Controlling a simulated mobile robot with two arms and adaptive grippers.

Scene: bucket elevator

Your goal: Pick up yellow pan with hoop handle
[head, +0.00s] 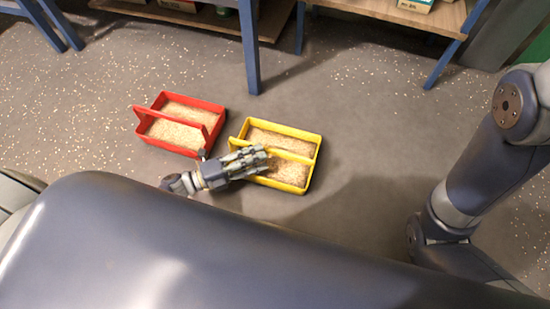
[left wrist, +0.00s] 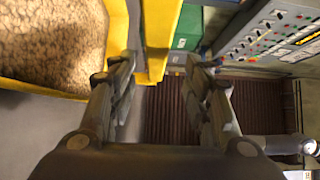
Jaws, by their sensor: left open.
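The yellow pan (head: 284,186) stands on the floor in the head view, filled with pale grain-like bits. Its hoop handle (head: 292,155) runs across the middle. My left gripper (head: 262,157) is at the left part of the pan, over the handle, with its fingers apart. In the left wrist view, the yellow pan (left wrist: 45,90) fills the upper left, and a yellow upright bar, seemingly the handle (left wrist: 160,25), shows between the two open fingertips (left wrist: 160,68). Whether a finger touches it I cannot tell. My right gripper is not in view.
A red pan (head: 211,142) with similar contents and a handle stands just left of the yellow one. Blue-legged shelves (head: 250,50) stand behind. Floor to the right of the pans is clear. A control panel (left wrist: 265,35) shows in the wrist view.

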